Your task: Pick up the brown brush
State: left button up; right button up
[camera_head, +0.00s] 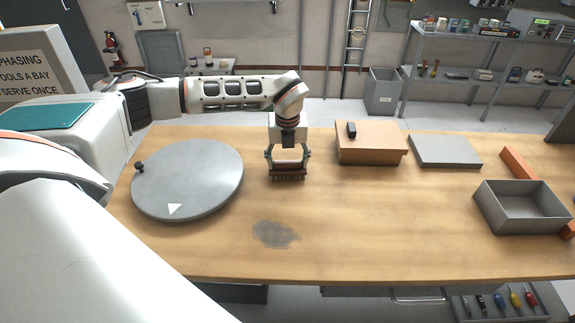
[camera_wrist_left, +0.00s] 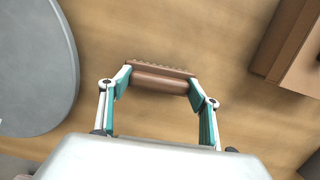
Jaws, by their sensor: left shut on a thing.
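The brown brush (camera_head: 288,174) is at the middle of the wooden table in the head view, with its long side running left to right. In the left wrist view the left gripper (camera_wrist_left: 160,84) is shut on the brush's two ends. Whether the brush touches the table cannot be told. My right gripper is not in view.
A round grey disc (camera_head: 190,178) lies to the left. A brown box (camera_head: 370,148) with a small black item on it, a grey slab (camera_head: 446,151) and an open grey bin (camera_head: 521,205) stand to the right. A grey stain (camera_head: 275,234) marks the otherwise clear front.

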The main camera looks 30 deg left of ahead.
aim_at(287, 162)
pick_arm(q)
jog(key=shift+s+r, duration=0.15)
notch_tip(287, 162, up, 19)
jog(key=shift+r, duration=0.15)
dwell(0.3)
